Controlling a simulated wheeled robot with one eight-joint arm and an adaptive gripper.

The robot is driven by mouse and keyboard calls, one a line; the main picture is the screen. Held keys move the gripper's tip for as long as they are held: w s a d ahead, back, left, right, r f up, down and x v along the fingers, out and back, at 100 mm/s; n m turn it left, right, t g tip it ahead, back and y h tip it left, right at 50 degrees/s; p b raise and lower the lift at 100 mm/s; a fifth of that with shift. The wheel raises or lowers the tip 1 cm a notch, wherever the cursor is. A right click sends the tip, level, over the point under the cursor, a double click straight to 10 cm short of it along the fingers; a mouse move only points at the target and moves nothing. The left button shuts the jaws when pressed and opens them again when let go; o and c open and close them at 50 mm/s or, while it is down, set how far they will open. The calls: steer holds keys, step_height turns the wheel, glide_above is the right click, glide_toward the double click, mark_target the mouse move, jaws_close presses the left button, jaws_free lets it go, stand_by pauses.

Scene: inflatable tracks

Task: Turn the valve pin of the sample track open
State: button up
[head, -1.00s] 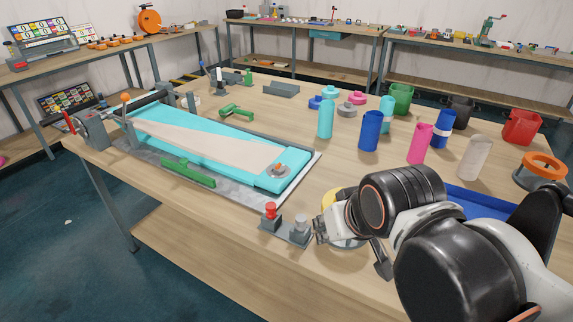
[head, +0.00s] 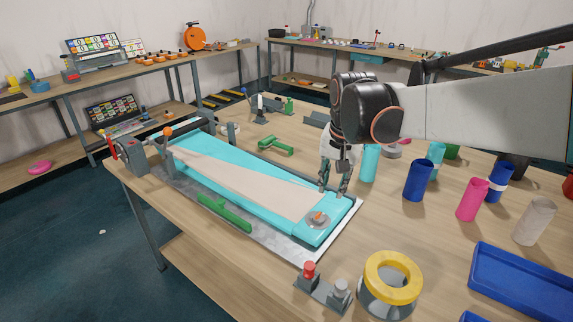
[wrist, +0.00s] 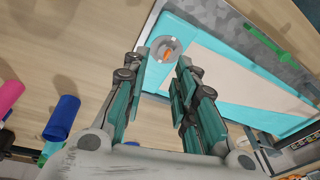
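The sample track (head: 225,178) is a long cyan strip with a beige middle, lying on a grey plate on the table. Its valve is a round grey disc (head: 318,219) with a small orange pin at the track's near right end. My gripper (head: 334,190) points down above the track's right end, behind the valve in the head view. Its fingers are apart with nothing between them (wrist: 162,78). It appears clear of the valve.
A green clamp bar (head: 224,213) lies along the track's near edge. A red-and-grey button block (head: 322,288) and a yellow ring on a grey base (head: 393,277) stand at the front. Blue (head: 419,180) and pink (head: 472,200) cups stand to the right.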

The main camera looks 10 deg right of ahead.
mark_target(318, 214)
steer(key=w+f+m+g+p, duration=0.2)
steer(key=w+f+m+p, duration=0.15)
steer(key=w, duration=0.65)
steer(key=shift+n, duration=0.25)
steer(key=f+b, duration=0.2)
steer(key=f, duration=0.5)
steer(key=f+b, duration=0.3)
steer(key=f, duration=0.4)
steer(key=shift+s+a+f, duration=0.1)
steer(key=shift+s+f, duration=0.05)
steer(key=shift+s, duration=0.05)
jaws_close()
